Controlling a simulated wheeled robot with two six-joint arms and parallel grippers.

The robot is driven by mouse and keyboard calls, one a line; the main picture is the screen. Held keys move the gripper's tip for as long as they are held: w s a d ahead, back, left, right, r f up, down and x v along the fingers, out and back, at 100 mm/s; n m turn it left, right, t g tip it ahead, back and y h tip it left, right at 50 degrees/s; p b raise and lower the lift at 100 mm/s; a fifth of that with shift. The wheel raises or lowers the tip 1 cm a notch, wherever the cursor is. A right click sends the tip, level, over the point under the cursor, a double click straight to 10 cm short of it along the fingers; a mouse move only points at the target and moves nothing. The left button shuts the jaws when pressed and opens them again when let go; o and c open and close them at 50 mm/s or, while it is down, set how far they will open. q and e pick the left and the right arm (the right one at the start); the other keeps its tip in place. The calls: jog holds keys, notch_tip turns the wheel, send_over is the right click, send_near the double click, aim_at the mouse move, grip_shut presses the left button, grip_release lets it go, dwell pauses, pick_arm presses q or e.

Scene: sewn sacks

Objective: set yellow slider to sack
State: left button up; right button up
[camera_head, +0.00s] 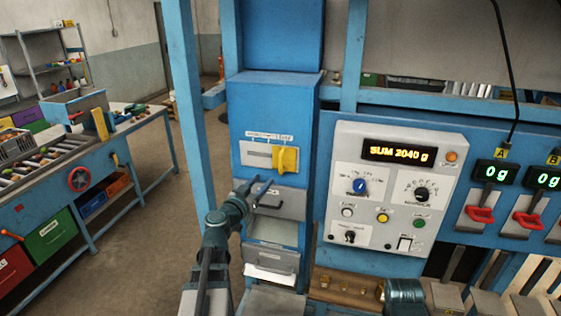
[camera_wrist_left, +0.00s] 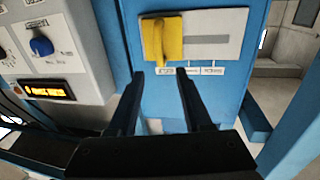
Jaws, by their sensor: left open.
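The yellow slider (camera_head: 286,159) sits at the right part of its grey plate (camera_head: 256,155) on the blue cabinet. Small labels run along the top of the plate, too blurred to read surely. In the left wrist view the yellow slider (camera_wrist_left: 162,40) shows at the left part of the plate (camera_wrist_left: 215,36), upside down. My left gripper (camera_head: 262,186) is open and empty just below the slider, apart from it. In the left wrist view its two fingers (camera_wrist_left: 160,72) point toward the slider's handle. My right gripper does not show.
Right of the cabinet is a grey control panel (camera_head: 394,190) with knobs, buttons and a display reading "SUM 2040 g". Below the slider is a grey drawer-like front (camera_head: 281,203). A blue post (camera_head: 184,80) stands left of the cabinet. A workbench (camera_head: 85,170) is farther left.

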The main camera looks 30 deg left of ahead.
aim_at(280, 164)
pick_arm(q)
jog(key=w, duration=1.3)
jog(key=shift+w+d, duration=0.1)
jog(key=shift+w, duration=0.2)
jog(key=shift+c, duration=0.3)
grip_shut()
dwell(0.5)
